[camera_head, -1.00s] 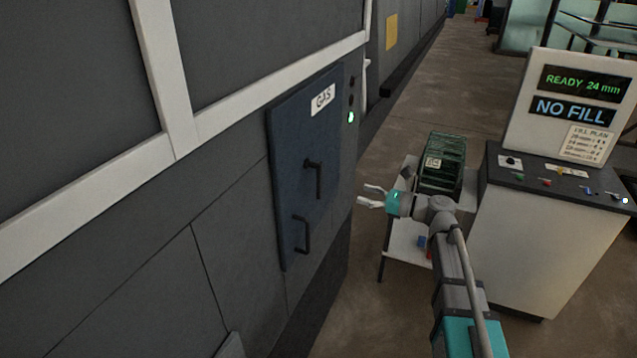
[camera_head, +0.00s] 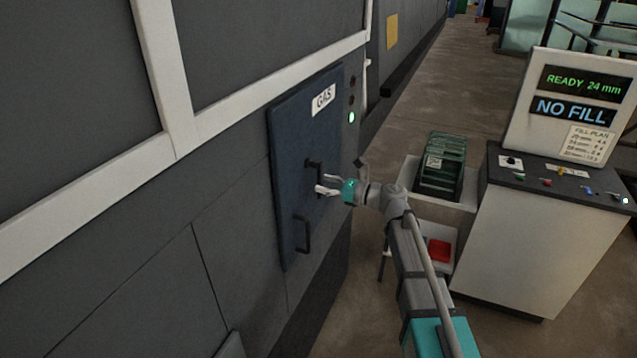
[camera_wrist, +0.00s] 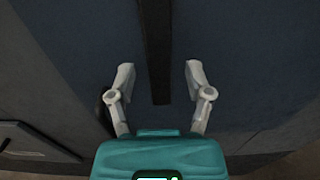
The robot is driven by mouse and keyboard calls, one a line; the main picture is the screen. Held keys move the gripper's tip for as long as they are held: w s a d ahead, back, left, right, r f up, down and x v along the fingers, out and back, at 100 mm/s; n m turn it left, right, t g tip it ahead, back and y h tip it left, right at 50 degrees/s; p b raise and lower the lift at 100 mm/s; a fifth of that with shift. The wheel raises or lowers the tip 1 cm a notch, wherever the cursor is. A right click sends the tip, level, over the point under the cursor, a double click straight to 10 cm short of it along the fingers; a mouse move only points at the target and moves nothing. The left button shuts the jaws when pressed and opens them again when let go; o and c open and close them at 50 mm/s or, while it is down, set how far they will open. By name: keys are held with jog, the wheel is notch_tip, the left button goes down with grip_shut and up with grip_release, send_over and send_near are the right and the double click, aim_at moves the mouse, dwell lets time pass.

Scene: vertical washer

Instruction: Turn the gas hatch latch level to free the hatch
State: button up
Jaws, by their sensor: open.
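The dark blue gas hatch (camera_head: 290,150) with its white GAS label is shut in the grey wall. Its black latch lever (camera_head: 314,166) is near the middle of the hatch and hangs down, upright; its lower part is partly hidden behind my gripper. A black pull handle (camera_head: 303,236) sits lower on the hatch. My gripper (camera_head: 321,185) is open at the lever. In the wrist view the dark lever (camera_wrist: 156,60) runs down between the two open fingertips (camera_wrist: 158,80), with gaps on both sides. I see no finger touching it.
A green light (camera_head: 351,118) glows on the panel right of the hatch. To the right stand a small table with a dark green crate (camera_head: 440,165), a red item (camera_head: 439,250) and a control console (camera_head: 550,215) reading READY 24 mm and NO FILL. Floor lies between wall and console.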

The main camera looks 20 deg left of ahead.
jog(key=shift+a, duration=0.85)
jog(key=shift+c, duration=0.3)
grip_shut()
